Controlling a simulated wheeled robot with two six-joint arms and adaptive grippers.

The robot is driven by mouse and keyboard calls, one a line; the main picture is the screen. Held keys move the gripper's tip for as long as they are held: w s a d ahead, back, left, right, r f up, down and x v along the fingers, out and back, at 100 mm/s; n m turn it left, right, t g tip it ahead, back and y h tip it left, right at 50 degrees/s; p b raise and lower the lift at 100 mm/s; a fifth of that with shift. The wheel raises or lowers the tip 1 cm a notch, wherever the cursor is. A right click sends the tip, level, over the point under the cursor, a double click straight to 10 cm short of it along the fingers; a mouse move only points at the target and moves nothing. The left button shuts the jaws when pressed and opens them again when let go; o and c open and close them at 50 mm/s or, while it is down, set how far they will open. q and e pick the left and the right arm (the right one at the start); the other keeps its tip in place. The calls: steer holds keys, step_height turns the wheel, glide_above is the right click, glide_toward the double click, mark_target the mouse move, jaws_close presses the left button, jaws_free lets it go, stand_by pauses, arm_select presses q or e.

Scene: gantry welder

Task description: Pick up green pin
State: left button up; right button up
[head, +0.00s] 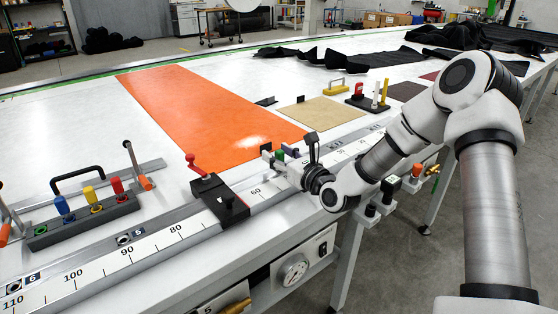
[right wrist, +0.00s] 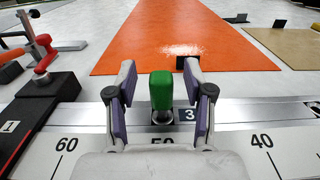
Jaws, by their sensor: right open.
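The green pin (right wrist: 161,90) stands upright at the ruler rail, beside a small dark plate marked 3, in the right wrist view. My right gripper (right wrist: 160,80) is open, with one finger on each side of the pin and a visible gap to each. In the head view the right gripper (head: 283,159) is low over the rail, and a bit of the green pin (head: 279,154) shows between its fingers. The pin's foot is partly hidden. My left gripper is not in view.
A black stop block with a red lever (head: 219,198) sits on the rail left of the gripper. A grey holder (head: 85,221) with blue, yellow and red pins is farther left. An orange sheet (head: 200,110) lies behind the rail.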

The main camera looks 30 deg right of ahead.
jaws_close()
steer(key=shift+r, duration=0.1)
